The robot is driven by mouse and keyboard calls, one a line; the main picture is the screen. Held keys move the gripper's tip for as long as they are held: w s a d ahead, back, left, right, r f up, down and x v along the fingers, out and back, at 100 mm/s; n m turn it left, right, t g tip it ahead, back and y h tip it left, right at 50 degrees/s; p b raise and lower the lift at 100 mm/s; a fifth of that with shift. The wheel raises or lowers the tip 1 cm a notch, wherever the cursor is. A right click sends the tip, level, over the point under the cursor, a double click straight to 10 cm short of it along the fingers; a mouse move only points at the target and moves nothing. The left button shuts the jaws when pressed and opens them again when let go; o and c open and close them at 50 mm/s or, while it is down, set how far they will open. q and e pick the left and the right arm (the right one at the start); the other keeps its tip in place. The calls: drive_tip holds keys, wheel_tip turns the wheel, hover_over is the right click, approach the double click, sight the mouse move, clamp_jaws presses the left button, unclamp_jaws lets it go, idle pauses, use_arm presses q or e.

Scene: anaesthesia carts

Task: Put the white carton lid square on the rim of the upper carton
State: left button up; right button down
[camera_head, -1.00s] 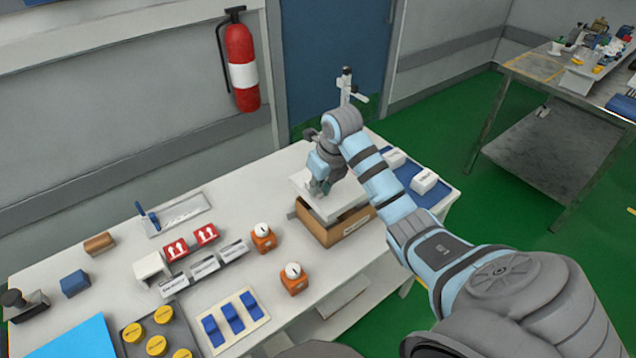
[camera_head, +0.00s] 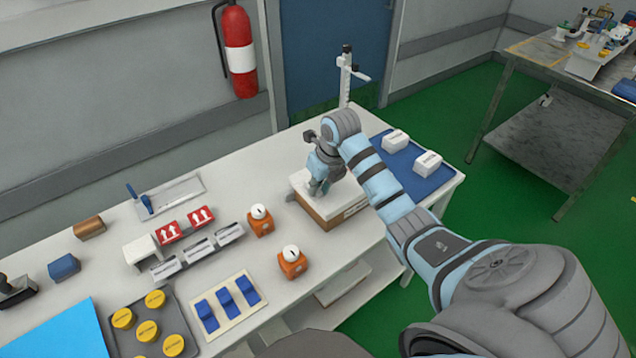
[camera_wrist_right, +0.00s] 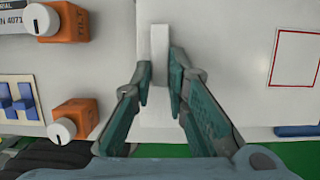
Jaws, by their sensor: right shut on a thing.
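The brown upper carton (camera_head: 328,219) stands on the white table, below my right gripper. The white carton lid (camera_head: 302,182) lies over its top, with no dark gap visible between lid and carton from the head view. My right gripper (camera_head: 318,188) points down and is shut on the lid's upright white grip. In the right wrist view the fingers (camera_wrist_right: 160,85) close on both sides of that grip (camera_wrist_right: 159,48), and the lid's left edge looks straight. My arm hides part of the lid's far and right side, so exact seating there cannot be told. My left gripper is not in view.
Two orange blocks with white knobs (camera_head: 260,222) (camera_head: 292,263) stand left of the carton. A blue mat (camera_head: 432,184) with white boxes (camera_head: 428,161) lies to the right. A post (camera_head: 345,80) stands behind. A fire extinguisher (camera_head: 238,52) hangs on the wall.

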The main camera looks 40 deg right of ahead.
drive_tip(key=shift+f, duration=0.15)
drive_tip(key=c, duration=1.5)
unclamp_jaws()
drive_tip(key=v, duration=0.7)
drive_tip(key=shift+s+r, duration=0.1)
drive_tip(key=shift+r, duration=0.15)
